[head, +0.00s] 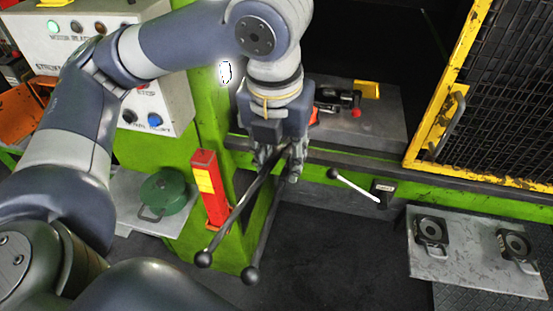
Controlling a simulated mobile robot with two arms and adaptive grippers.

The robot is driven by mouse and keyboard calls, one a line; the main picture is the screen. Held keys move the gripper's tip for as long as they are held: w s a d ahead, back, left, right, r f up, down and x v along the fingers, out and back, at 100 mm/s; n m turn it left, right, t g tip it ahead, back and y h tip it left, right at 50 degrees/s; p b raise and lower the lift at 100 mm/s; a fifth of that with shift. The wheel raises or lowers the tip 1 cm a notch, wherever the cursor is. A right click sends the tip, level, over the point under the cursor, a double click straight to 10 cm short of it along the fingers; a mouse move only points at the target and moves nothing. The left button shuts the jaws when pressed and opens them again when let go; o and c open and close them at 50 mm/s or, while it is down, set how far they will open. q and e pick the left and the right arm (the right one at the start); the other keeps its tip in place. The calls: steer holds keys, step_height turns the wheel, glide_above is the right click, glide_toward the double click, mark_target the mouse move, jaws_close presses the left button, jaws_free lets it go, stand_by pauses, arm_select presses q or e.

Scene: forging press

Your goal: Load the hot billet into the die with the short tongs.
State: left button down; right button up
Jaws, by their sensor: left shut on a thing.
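My left gripper (279,165) is shut on the short tongs (238,212) in front of the press opening. The tongs' two dark handles hang down toward the floor, ending in round knobs, slightly spread. The tongs' jaw end is hidden behind my gripper. A small orange-red patch (314,115) shows just right of my gripper; I cannot tell whether it is the hot billet. A black fixture (340,99) sits beside it on the grey press bed (388,128); I cannot tell whether it is the die. My right gripper is not in view.
A yellow-framed mesh guard (446,120) stands at the right. A white lever (352,184) sticks out below the bed. A grey shelf (450,268) holds two dark blocks with handles. A red post (211,185) and a green round lidded thing (164,193) stand at the left.

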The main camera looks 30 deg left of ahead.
arm_select(q)
steer(key=w, duration=0.8)
steer(key=shift+a+f, duration=0.25)
steer(key=shift+a, duration=0.15)
steer(key=shift+w, duration=0.45)
steer(key=shift+w+a+f, duration=0.2)
steer(key=shift+w+f, duration=0.2)
steer(key=shift+w, duration=1.2)
steer(key=shift+w+a+f, duration=0.15)
steer(key=shift+w+f, duration=0.2)
steer(key=shift+w, duration=1.3)
steer(key=shift+w+a+f, duration=0.2)
steer(key=shift+w+f, duration=0.2)
steer(key=shift+w, duration=1.2)
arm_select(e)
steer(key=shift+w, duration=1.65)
arm_select(q)
steer(key=shift+f, duration=0.15)
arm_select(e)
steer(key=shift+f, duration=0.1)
